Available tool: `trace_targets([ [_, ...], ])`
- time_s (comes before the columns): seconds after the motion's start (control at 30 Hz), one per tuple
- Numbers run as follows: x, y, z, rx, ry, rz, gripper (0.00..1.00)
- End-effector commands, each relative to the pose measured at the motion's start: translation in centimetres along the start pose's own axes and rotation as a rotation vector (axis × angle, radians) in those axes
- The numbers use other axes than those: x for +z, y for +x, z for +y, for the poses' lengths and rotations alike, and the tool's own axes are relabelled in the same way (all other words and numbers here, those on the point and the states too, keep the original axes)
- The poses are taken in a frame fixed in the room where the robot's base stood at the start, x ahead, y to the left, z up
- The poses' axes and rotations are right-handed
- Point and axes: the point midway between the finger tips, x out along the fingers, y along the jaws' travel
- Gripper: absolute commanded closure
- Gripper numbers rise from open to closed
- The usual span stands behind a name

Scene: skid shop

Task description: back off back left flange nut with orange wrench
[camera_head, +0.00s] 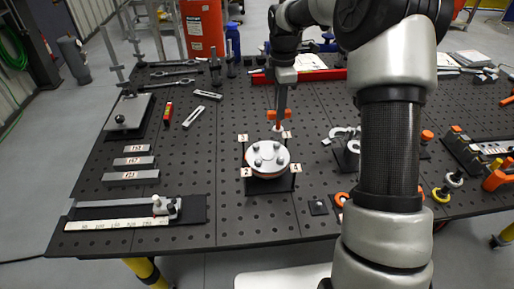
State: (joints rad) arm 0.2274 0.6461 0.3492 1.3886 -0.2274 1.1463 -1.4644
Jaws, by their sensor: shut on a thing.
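The round flange (268,172) stands on a dark square base near the middle of the table, with several grey nuts or studs on its pale top. Number tags 3 (242,138) and 1 (287,134) stand behind it, 2 (246,172) and 4 (296,168) in front. The back left nut is too small to make out clearly. My gripper (281,107) points down just behind the flange, near tag 1. It is shut on the orange wrench (272,114), whose lower end hangs close to the flange's back edge. I cannot tell whether it touches a nut.
The black perforated table (215,130) has free room left of the flange. Grey blocks (130,178) and a ruler fixture (118,222) lie at left. Open-end wrenches (168,84) lie at back left. Clamps (346,135) and orange rings (341,198) lie at right, partly behind my arm.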

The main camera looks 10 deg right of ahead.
Motion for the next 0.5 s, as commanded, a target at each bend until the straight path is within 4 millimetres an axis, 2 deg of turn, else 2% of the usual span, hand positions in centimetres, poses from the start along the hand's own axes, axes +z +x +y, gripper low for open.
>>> trace_targets([
  [0.37,0.0,-0.1,0.0,0.001,0.000,0.000,1.00],
  [0.5,-1.2,-0.3,0.1,0.000,0.067,-0.001,1.00],
])
